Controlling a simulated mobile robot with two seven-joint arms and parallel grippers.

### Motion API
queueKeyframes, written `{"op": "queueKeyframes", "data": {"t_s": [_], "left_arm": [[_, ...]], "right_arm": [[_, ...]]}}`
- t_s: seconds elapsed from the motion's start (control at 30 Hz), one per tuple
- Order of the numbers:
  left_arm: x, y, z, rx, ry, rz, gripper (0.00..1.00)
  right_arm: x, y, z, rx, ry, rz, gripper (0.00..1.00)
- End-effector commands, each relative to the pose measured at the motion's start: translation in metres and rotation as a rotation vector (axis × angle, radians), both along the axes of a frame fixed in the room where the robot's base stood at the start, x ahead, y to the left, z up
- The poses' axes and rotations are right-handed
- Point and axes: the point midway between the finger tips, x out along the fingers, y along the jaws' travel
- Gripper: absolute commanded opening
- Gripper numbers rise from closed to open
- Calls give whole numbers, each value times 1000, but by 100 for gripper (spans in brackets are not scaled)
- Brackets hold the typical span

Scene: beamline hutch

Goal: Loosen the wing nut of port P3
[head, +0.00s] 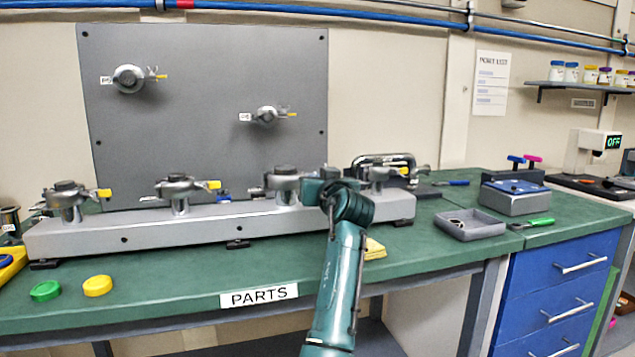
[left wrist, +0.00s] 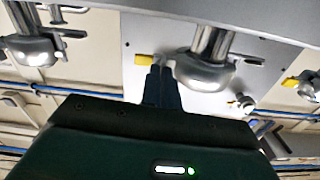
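A grey rail (head: 215,228) on the bench carries a row of clamped ports with yellow-tipped wing nuts. My left gripper (head: 333,195) is at the third port from the left (head: 284,180), just right of its clamp, and hides that wing nut in the head view. No P3 label is readable. In the left wrist view the port's clamp (left wrist: 205,72) is close, and the wing nut's yellow tip (left wrist: 145,59) shows beside the fingers. The fingers of my left gripper (left wrist: 161,72) are close together and appear shut on the wing nut. My right gripper is not in view.
The neighbouring clamps (head: 180,186) and (head: 385,174) flank this port. A grey panel (head: 205,130) with two more ports stands behind. Green (head: 46,291) and yellow (head: 97,286) caps lie at the front left. A grey tray (head: 470,224) sits to the right.

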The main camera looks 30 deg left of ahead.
Motion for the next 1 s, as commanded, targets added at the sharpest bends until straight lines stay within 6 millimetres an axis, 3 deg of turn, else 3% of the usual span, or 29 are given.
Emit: {"op": "queueKeyframes", "data": {"t_s": [0.3,0.77,1.0], "left_arm": [[-1,2,3,4,-5,2,25],[-1,2,1,12,15,5,25],[0,2,7,178,211,6,25]], "right_arm": [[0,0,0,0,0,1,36],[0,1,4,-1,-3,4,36],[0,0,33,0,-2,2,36]]}}
